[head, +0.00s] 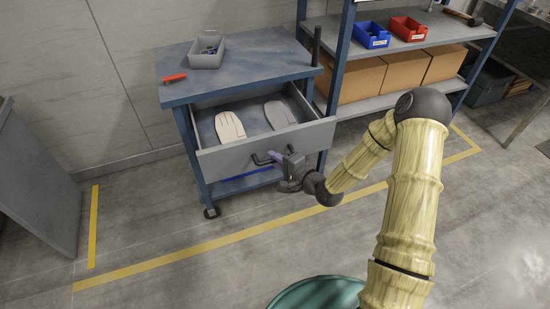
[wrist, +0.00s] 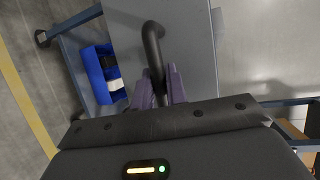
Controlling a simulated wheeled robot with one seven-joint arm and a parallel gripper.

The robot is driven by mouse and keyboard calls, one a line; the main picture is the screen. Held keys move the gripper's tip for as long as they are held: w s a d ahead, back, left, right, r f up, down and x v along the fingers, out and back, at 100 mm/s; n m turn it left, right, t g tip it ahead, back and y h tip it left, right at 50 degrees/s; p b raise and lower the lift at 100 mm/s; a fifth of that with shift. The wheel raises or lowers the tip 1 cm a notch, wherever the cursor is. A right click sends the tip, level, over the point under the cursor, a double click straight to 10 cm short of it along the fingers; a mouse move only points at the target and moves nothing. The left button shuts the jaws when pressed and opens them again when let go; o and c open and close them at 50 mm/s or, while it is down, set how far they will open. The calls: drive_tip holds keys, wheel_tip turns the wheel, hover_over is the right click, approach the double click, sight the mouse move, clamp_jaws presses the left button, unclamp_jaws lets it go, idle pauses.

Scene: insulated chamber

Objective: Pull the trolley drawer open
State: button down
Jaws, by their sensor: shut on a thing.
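The blue-grey trolley (head: 240,66) stands against the wall, and its drawer (head: 235,159) is pulled well out towards me. Two pale, flat, rounded items lie inside the drawer, a white one (head: 229,126) and a grey one (head: 279,114). My gripper (head: 277,158) is at the drawer front, shut on the dark bar handle (wrist: 153,45). In the wrist view its purple fingers (wrist: 160,88) sit on either side of the handle. The drawer front fills the upper middle of that view. Part of the handle is hidden by my gripper.
A grey bin (head: 207,51) and a red tool (head: 173,77) lie on the trolley top. A shelf at right holds blue (head: 372,35) and red (head: 408,29) bins above cardboard boxes (head: 358,82). A blue bin (wrist: 103,72) sits below the drawer. The floor in front is clear.

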drive_tip(key=c, duration=1.4)
unclamp_jaws()
drive_tip(key=shift+d, duration=0.1)
drive_tip(key=p+v, duration=0.3)
drive_tip(key=v, duration=1.4)
drive_tip(key=shift+r, duration=0.15)
drive_tip(key=shift+s, duration=0.1)
